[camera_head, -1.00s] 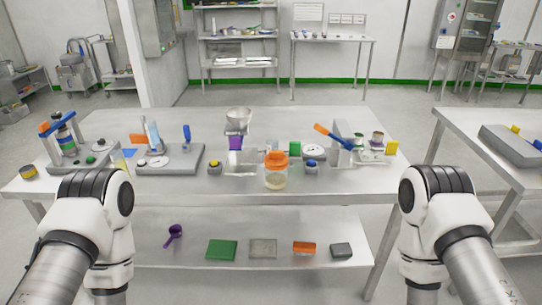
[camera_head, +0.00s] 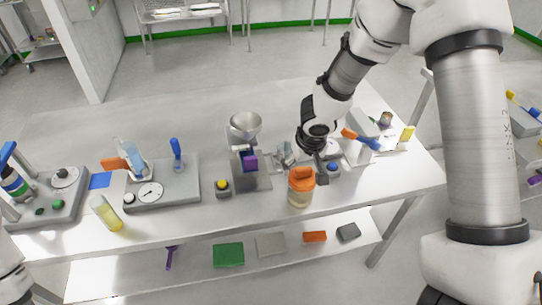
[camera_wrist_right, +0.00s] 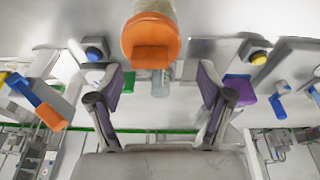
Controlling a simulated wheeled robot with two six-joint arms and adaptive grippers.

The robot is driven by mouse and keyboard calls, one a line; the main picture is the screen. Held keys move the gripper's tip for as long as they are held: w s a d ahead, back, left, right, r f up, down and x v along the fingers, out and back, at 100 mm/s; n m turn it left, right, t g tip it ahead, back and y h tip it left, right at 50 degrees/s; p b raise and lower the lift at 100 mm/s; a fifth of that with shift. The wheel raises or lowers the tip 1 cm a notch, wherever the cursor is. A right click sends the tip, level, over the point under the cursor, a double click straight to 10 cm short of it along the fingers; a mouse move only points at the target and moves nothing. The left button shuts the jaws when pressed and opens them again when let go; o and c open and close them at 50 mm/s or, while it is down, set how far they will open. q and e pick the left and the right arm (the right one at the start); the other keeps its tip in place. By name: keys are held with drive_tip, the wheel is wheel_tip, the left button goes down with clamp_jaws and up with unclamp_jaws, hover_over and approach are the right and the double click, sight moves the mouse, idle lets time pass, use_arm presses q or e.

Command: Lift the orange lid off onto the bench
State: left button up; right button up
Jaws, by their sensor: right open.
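A clear jar (camera_head: 299,199) with pale contents stands near the front edge of the bench (camera_head: 130,223), its orange lid (camera_head: 302,178) on top. My right gripper (camera_head: 303,163) is open, just behind and above the lid in the head view, with nothing seen between its fingers. In the right wrist view the orange lid (camera_wrist_right: 152,42) is ahead of the two spread fingers (camera_wrist_right: 160,95), roughly centred between them and apart from them. My left gripper is outside the head view; only a bit of my left arm shows at the lower left.
A yellow-button box (camera_head: 223,187) is left of the jar and a blue-button box (camera_head: 333,167) close on its right. A funnel stand (camera_head: 245,125) is behind left. Grey scales (camera_head: 165,188) stand further left. Bare bench lies in front of the yellow-button box.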

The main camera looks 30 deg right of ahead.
sight(304, 169)
drive_tip(key=r, duration=0.2)
drive_tip(key=shift+d+r+t, duration=0.4)
drive_tip(key=shift+s+d+f+b, duration=0.35)
drive_tip(key=shift+s+f, duration=0.35)
drive_tip(key=shift+s, duration=0.05)
drive_tip(key=w+f, duration=0.2)
drive_tip(key=f, duration=0.1)
drive_tip(key=w+f, duration=0.1)
drive_tip(key=f, duration=0.1)
drive_tip(key=shift+w+f, duration=0.2)
drive_tip(key=shift+f, duration=0.05)
drive_tip(key=shift+s+d+f, duration=0.1)
drive_tip(key=shift+d+f, duration=0.05)
drive_tip(key=shift+s, duration=0.2)
drive_tip(key=shift+w, duration=0.15)
drive_tip(key=c, duration=1.1)
